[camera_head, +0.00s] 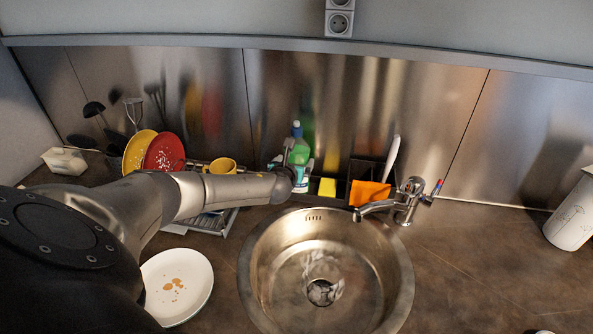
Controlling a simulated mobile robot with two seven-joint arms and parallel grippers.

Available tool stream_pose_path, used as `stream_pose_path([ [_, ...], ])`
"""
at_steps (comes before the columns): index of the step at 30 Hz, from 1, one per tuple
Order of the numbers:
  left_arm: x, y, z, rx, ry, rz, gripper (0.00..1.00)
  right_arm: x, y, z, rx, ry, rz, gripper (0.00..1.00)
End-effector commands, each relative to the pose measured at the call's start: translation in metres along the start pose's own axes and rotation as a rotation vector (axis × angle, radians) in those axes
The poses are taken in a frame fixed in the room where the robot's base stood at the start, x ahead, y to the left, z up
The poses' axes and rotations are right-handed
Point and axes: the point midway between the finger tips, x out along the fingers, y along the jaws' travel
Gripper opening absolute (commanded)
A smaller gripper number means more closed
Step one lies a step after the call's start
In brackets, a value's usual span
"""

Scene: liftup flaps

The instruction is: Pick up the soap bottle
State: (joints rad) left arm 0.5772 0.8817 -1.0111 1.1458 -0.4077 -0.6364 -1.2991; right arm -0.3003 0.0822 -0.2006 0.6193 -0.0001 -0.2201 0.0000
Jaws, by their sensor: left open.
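The soap bottle (299,155) is green with a blue cap and a pale label. It stands upright behind the sink, near the metal back wall. My left arm reaches across from the left, and my left gripper (287,154) is at the bottle's left side. The gripper is open, and part of it covers the bottle's left edge. I cannot tell whether a finger touches the bottle or how far the jaws reach around it. My right gripper is not in view.
A round metal sink (256,273) with a tap (405,200) lies in front. Right of the bottle are a yellow sponge (327,187) and an orange cloth (369,193) in a dark caddy. A dish rack with a red plate (164,151) and yellow cup (222,166) stands left. The right counter is mostly clear.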

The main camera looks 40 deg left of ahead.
Motion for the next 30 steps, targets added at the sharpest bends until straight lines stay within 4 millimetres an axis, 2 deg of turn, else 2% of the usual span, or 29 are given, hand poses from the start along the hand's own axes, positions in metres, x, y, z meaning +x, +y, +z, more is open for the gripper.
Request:
stream_pose_path([
  [3,0.014,0.0,-0.001,-0.001,-0.002,0.002,1.0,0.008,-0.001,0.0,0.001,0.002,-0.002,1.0],
  [9,0.03,0.001,-0.002,-0.001,-0.001,0.002,1.0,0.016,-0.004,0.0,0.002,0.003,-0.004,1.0],
  [20,0.034,0.0,-0.001,0.0,0.0,0.0,1.0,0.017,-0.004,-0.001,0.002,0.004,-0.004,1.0],
  [30,0.034,0.001,-0.001,0.0,0.0,0.0,0.64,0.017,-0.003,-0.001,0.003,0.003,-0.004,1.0],
])
